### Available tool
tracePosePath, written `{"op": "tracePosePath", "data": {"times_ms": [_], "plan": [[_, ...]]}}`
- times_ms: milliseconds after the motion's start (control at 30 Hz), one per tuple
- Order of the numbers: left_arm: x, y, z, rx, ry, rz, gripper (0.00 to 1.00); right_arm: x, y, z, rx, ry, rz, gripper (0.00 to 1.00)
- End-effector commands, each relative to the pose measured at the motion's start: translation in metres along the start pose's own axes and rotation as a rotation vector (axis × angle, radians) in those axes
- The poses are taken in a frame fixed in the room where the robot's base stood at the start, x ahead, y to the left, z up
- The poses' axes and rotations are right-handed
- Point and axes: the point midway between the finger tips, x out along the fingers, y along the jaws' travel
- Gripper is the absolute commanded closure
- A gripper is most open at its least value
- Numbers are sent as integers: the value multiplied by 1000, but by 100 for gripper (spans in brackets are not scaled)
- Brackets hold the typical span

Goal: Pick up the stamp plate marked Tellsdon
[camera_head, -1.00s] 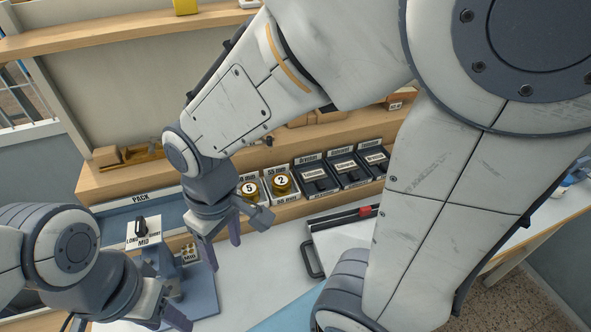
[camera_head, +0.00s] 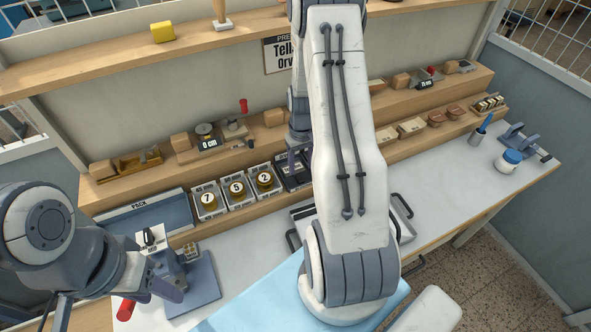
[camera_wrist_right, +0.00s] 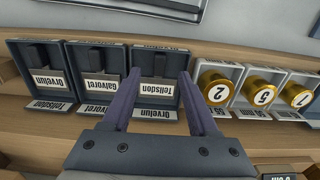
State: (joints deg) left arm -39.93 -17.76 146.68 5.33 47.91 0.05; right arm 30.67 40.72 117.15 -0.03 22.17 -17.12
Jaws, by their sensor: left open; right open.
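In the right wrist view the plate marked Tellsdon (camera_wrist_right: 154,88) sits in a dark tray whose front label reads Orvelun (camera_wrist_right: 156,114). The plate's lettering is upside down there. My right gripper (camera_wrist_right: 160,74) is open and empty, its fingers spread to either side of this plate in the picture; contact cannot be told. The plate marked Galvoret (camera_wrist_right: 102,87) lies in the middle tray, and the plate marked Orvelun (camera_wrist_right: 49,79) lies in the tray labelled Tellsdon. In the head view my right arm hides most of these trays. My left gripper (camera_head: 172,290) is open at the lower left.
Numbered gold foil rolls (camera_head: 237,188) stand in boxes beside the dark trays. A small grey press (camera_head: 190,278) is near my left gripper. Wooden blocks and tools line the step behind.

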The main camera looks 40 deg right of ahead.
Motion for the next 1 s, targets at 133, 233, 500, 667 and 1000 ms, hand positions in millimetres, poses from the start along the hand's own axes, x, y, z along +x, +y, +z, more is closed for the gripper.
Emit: {"op": "tracePosePath", "data": {"times_ms": [133,233,500,667,1000], "plan": [[-4,0,0,1,0,0,50,8,-1,0,-1,0,0,40],[-10,1,0,1,0,0,50,15,-1,-1,-1,-2,-1,40],[-27,2,-2,5,0,0,50,48,0,-3,-1,-2,-1,40],[-29,2,-2,5,0,0,50,58,0,-4,0,1,0,40],[-28,2,-2,5,0,0,50,59,0,-4,0,1,0,86]]}}
